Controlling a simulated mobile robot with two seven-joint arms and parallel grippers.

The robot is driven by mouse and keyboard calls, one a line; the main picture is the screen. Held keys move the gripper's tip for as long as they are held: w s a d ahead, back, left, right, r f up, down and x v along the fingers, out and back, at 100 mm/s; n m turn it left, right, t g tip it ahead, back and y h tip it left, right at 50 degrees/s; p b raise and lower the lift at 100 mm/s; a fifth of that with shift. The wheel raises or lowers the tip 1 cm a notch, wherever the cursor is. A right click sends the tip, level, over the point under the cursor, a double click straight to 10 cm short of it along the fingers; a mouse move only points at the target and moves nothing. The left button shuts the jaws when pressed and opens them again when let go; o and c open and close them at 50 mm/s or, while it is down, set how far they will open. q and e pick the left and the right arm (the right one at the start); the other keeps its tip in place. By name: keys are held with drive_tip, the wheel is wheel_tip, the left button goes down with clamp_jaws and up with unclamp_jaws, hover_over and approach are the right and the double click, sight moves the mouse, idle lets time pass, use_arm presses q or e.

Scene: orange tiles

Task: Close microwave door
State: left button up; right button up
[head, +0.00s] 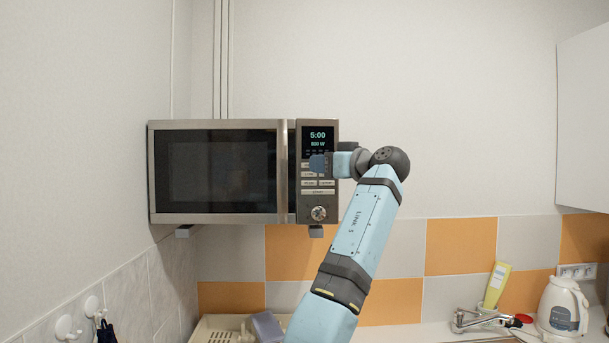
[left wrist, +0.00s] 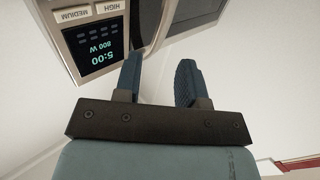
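The microwave (head: 244,218) is mounted high on the wall, left of centre in the head view. Its door (head: 215,172), with a dark window, looks flush or nearly flush with the front; a small gap cannot be ruled out. A vertical handle strip (head: 291,172) runs beside the control panel (head: 318,190). My left gripper (head: 318,163) is in front of the panel, right of the handle. In the left wrist view the gripper (left wrist: 160,64) has its fingers apart with nothing between them. The upside-down panel (left wrist: 98,38) and door (left wrist: 190,14) are beyond them. My right gripper is not in view.
A white cabinet (head: 583,118) hangs at the right. Below are a tap (head: 478,319), a yellow bottle (head: 496,285), a white kettle (head: 562,308) and a dish rack (head: 215,330). The wall right of the microwave is clear.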

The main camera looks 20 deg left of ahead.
use_arm(q)
drive_tip(key=v, duration=0.2)
drive_tip(key=shift+s+d, duration=0.1)
drive_tip(key=shift+d, duration=0.25)
